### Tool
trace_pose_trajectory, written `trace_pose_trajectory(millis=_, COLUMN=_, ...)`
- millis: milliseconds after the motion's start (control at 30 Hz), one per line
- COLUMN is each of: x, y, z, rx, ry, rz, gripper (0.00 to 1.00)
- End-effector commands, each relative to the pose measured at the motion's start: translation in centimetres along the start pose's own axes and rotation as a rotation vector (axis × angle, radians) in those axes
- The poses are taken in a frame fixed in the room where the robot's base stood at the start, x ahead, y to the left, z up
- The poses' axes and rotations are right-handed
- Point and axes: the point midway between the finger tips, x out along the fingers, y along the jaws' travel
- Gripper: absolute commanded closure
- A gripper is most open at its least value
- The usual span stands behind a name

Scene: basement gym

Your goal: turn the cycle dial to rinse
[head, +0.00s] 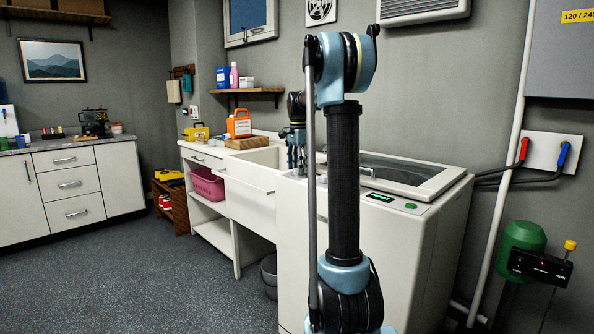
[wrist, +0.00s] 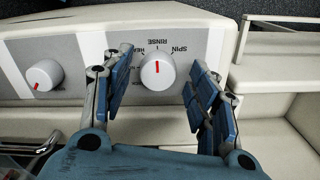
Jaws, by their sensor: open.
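The cycle dial (wrist: 158,72), a round white knob with a red mark, is on the washer's grey panel in the wrist view. Lettering around it reads SPIN, RINSE and HEA..., upside down or sideways. The red mark runs nearly upright, its upper end toward the word RINSE. My gripper (wrist: 160,77) is open, with one blue-padded finger on each side of the dial. Gaps show between the pads and the knob. In the head view my gripper (head: 295,152) is over the washer's left end, and my arm hides the dial.
A second white knob (wrist: 44,75) with a red mark sits left of the dial. The white washer (head: 425,240) has a lid and a small green display (head: 381,197). A sink counter (head: 252,208) adjoins it. An orange jug (head: 239,124) stands behind. The floor at left is clear.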

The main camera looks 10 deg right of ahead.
Motion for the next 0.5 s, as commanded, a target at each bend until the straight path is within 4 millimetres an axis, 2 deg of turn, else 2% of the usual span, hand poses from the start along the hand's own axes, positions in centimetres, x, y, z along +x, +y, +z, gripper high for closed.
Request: trace_pose_trajectory(millis=500, x=-8.8, y=-0.1, z=0.0, rx=0.0, ry=-0.001, rz=0.0, gripper=0.46)
